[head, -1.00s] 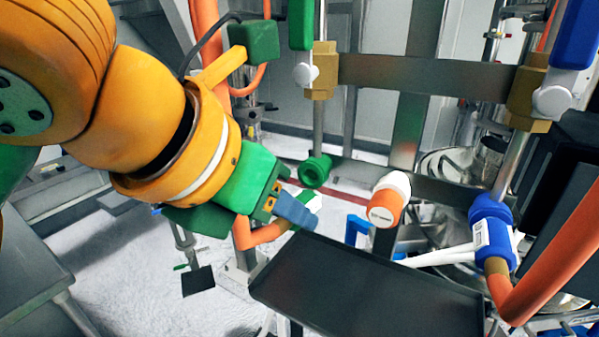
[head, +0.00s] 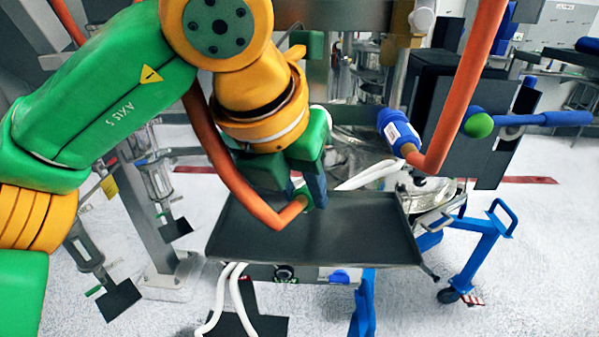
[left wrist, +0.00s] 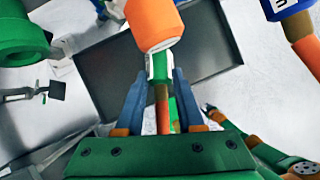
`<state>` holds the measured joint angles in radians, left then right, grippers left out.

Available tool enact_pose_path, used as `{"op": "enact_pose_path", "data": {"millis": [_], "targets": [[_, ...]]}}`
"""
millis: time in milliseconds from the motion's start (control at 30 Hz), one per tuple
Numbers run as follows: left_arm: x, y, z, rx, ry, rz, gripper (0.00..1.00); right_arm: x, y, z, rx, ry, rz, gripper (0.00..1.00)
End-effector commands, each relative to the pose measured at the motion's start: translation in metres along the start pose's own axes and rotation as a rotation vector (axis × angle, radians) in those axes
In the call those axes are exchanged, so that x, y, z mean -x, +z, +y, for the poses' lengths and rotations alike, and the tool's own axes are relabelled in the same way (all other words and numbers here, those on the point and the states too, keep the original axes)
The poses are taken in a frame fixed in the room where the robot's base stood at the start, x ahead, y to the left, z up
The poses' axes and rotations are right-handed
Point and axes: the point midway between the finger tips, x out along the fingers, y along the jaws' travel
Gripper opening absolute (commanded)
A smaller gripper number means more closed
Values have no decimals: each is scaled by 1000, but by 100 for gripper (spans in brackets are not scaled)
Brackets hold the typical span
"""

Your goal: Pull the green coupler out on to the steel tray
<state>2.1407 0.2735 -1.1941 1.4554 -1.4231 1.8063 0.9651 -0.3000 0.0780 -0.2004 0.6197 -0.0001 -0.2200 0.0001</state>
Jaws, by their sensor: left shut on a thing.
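The green coupler (head: 303,197) is at the end of an orange hose, in the fingers of my left gripper (head: 316,190). In the left wrist view the green and white coupler (left wrist: 159,68) sits between the two blue-grey fingers of the left gripper (left wrist: 158,100). The left gripper is shut on it. The steel tray (head: 330,255) is dark and flat with a low rim; the coupler shows over its back left part. I cannot tell whether it touches the tray. The tray also shows in the left wrist view (left wrist: 212,50). My right gripper is not in view.
An orange and white fitting (left wrist: 152,22) is close above the coupler in the left wrist view. A green fitting (left wrist: 22,38) is at upper left there. A blue coupler (head: 398,130) on another orange hose hangs behind the tray's right side. The tray's front and right are bare.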

Motion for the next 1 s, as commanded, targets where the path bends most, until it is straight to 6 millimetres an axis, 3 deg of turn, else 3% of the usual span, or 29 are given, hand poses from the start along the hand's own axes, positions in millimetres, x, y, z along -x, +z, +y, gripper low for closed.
{"op": "enact_pose_path", "data": {"millis": [333,400,900,933,1000], "targets": [[-39,6,1,0,-1,0,0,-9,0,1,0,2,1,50],[-48,2,2,0,-1,-1,0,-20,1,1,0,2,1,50],[-54,-2,2,0,0,-1,0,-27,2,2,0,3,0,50],[-54,-2,2,0,0,-1,42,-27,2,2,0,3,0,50],[-54,-2,2,0,0,-1,61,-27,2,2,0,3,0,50]]}}
